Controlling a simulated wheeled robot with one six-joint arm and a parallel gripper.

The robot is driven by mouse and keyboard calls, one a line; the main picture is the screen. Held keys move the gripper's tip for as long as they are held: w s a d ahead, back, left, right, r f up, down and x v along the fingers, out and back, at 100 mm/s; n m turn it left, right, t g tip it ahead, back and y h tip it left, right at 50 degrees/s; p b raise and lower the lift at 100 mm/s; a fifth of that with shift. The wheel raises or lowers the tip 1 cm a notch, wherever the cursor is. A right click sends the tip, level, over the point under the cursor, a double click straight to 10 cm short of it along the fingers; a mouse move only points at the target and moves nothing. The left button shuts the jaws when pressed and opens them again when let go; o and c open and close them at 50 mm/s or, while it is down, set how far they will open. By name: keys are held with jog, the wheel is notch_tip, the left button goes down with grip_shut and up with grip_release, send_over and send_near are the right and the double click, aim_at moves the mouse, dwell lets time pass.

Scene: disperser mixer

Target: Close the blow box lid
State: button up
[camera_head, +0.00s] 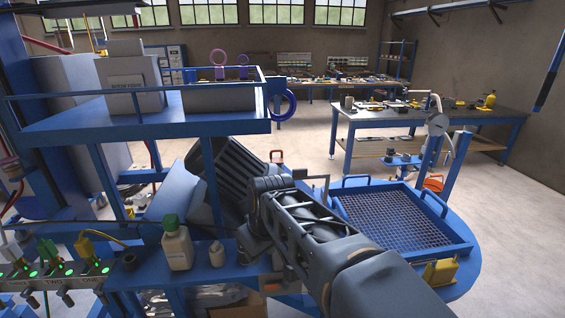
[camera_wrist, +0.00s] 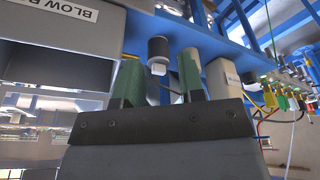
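The blow box (camera_wrist: 55,50) is a grey box with a partly cut-off "BLOW B" label at the upper left of the wrist view. A hollow side of it faces me. I cannot tell its lid apart from its walls. In the head view, a dark ribbed panel (camera_head: 240,165) stands tilted behind my arm; I cannot tell if it belongs to the box. My gripper (camera_wrist: 159,82) shows two green fingertips, spread apart, with nothing clearly held between them. It is beside the box, to its right in the wrist view. In the head view my arm mostly hides the gripper.
A white bottle with a green cap (camera_head: 176,243) and a small white bottle (camera_head: 217,254) stand on the blue bench left of my arm. A blue mesh tray (camera_head: 385,222) lies to the right. A blue shelf (camera_head: 150,128) overhangs the left.

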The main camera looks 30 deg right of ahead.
aim_at(300, 169)
jog(key=w+d+r+n+y+p, duration=0.1)
jog(key=w+d+r+n+p, duration=0.2)
jog(key=d+r, duration=0.45)
jog(key=w+d+r+n+y+p, duration=0.1)
jog(key=d+r+n+p, duration=0.1)
jog(key=d+r+n, duration=0.4)
jog(key=w+d+r+n+y+p, duration=0.2)
jog(key=d+r+p, duration=0.1)
jog(key=d+r, duration=0.6)
jog(key=shift+g, duration=0.3)
jog(key=x, duration=0.8)
jog(key=a+x, duration=0.1)
jog(key=x, duration=0.3)
jog(key=shift+r+p, duration=0.15)
jog(key=shift+p, duration=0.15)
jog(key=shift+c, duration=0.2)
grip_shut()
